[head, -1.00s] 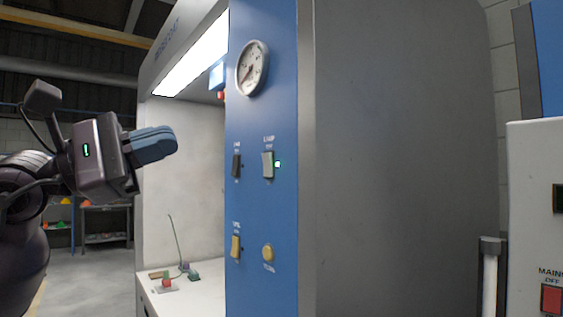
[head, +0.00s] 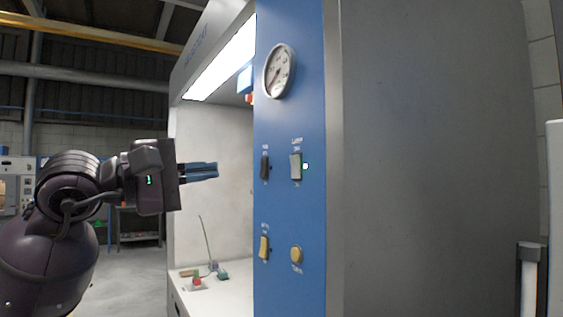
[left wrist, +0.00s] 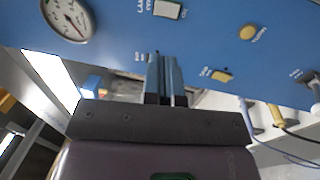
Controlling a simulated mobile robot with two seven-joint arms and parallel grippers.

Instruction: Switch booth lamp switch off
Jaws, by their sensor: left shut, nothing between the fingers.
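The booth lamp switch (head: 296,167) is a light grey rocker under a "LAMP" label on the blue panel (head: 290,215). In the left wrist view the lamp switch (left wrist: 167,9) is at the top edge. My left gripper (head: 216,170) is shut and empty, left of the panel at about the switch's height, and apart from the switch. Its blue fingers also show in the left wrist view (left wrist: 165,57). My right gripper is not in view.
A dark switch (head: 265,167), a yellow switch (head: 264,247) and a yellow round button (head: 296,254) share the panel with a gauge (head: 277,71). Small items lie on the booth's white worktop (head: 235,292). A grey side wall (head: 435,150) stands right of the panel.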

